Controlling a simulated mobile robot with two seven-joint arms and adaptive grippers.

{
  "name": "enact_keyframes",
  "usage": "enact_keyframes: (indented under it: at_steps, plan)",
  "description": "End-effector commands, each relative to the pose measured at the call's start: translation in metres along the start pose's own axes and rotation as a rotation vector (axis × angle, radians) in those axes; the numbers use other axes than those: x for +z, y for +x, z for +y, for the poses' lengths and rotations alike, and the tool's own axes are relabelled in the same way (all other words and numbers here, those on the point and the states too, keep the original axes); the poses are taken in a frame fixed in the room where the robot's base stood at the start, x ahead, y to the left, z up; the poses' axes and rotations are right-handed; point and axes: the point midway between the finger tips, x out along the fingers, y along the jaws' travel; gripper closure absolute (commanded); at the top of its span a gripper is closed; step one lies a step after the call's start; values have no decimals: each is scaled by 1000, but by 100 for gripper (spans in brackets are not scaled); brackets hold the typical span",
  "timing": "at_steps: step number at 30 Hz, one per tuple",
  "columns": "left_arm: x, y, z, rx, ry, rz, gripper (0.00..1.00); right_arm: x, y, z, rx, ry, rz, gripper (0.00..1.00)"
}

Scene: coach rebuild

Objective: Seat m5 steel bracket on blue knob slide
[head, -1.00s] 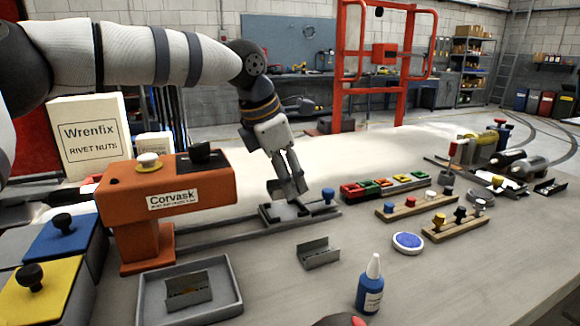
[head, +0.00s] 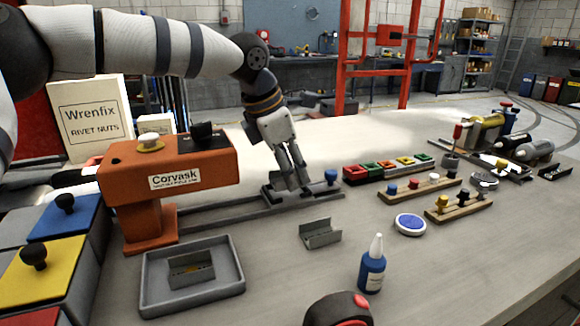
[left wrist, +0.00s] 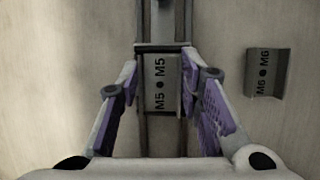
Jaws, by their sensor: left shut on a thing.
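The M5 steel bracket (left wrist: 160,82) is a grey channel marked M5 in the left wrist view, between my left gripper's fingers (left wrist: 160,104). It lies in line with the slide rail (left wrist: 146,133). In the head view my left gripper (head: 292,188) points down at the slide and is shut on the bracket, which the fingers mostly hide there. The blue knob (head: 331,176) stands at the slide's right end, just right of the fingers. I cannot tell whether the bracket is fully down on the slide. My right gripper is not in view.
An M6 bracket (left wrist: 265,73) lies apart on the bench, right of the rail. A grey tray (head: 153,292) holds another bracket. The orange Corvask press (head: 168,165) stands left of my gripper.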

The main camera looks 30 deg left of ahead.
Motion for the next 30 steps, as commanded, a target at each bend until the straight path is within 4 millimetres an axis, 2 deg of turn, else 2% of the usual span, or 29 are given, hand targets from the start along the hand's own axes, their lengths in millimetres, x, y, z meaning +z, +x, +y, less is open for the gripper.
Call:
enact_keyframes:
  at_steps: [30]
  plan:
    - [-2,5,-1,1,0,-2,97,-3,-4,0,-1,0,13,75]
